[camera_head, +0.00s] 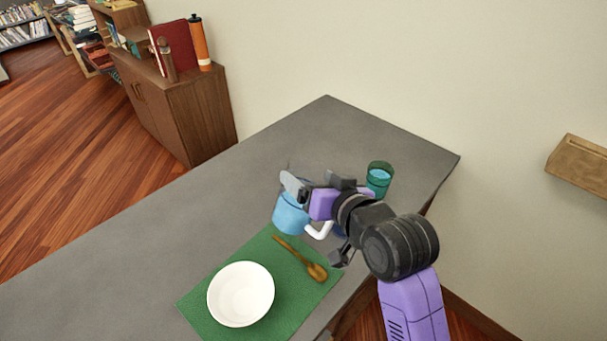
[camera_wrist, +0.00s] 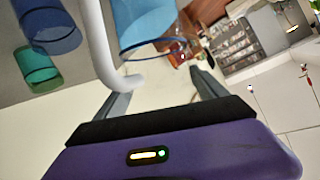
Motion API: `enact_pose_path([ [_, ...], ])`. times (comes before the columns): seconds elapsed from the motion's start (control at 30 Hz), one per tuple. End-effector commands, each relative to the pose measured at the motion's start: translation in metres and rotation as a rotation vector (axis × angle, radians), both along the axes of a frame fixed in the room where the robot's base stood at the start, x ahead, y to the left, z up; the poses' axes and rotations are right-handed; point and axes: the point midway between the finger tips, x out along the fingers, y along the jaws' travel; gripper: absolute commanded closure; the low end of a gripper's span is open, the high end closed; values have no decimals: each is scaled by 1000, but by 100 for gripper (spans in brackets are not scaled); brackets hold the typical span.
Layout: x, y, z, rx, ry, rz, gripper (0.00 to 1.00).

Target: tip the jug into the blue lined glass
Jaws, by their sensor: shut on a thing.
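The jug (camera_head: 290,216) is light blue with a white handle (camera_head: 319,231); in the head view it is partly behind my gripper (camera_head: 301,192). My gripper (camera_wrist: 161,88) is shut on the jug. The blue glass (camera_wrist: 47,28) stands left of the jug in the wrist view; in the head view it is mostly hidden behind my arm. I cannot tell its lines clearly.
A green glass (camera_head: 379,180) stands near the table's right edge; it also shows in the wrist view (camera_wrist: 38,69). A white bowl (camera_head: 240,294) and a wooden spoon (camera_head: 316,271) lie on the green mat (camera_head: 197,301). The grey table (camera_head: 140,260) is clear at the left and back.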

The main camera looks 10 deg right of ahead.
Motion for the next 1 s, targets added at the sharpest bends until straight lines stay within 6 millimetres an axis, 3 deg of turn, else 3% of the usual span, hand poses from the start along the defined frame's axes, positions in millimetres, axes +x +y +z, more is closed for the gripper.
enact_pose_path([
  [0.33,4,-22,-22,161,22,-3,91],
  [0.7,8,-46,-32,434,67,0,91],
  [1.0,8,-45,-29,425,67,1,91],
])
